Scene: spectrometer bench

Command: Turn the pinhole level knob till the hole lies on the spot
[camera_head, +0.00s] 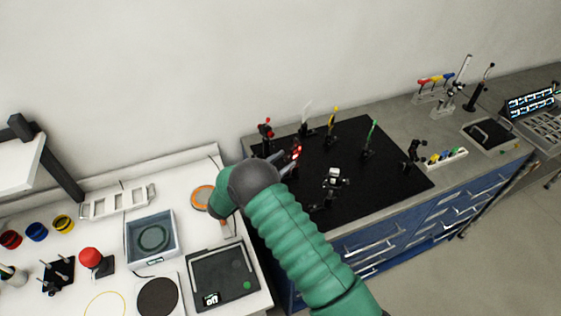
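Several small optical mounts stand on the black breadboard (395,190). They include a red-topped mount (266,129), a yellow-topped one (333,121), a green-topped one (371,135) and a white-topped one (333,176). I cannot tell which is the pinhole mount, and its level knob, hole and spot are too small to make out. My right gripper (284,158) is beyond my green arm, over the breadboard's left part, close to a red-and-white striped piece (296,151). My arm partly hides it, so its opening and contact are unclear. My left gripper is not in view.
The white table at left holds a clear-walled box (151,238), a red button (90,258), a dark panel (222,277) and coloured cups (37,232). Blue drawers (390,242) are under the bench. A rack with coloured handles (434,92) and a screen (531,103) stand at right.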

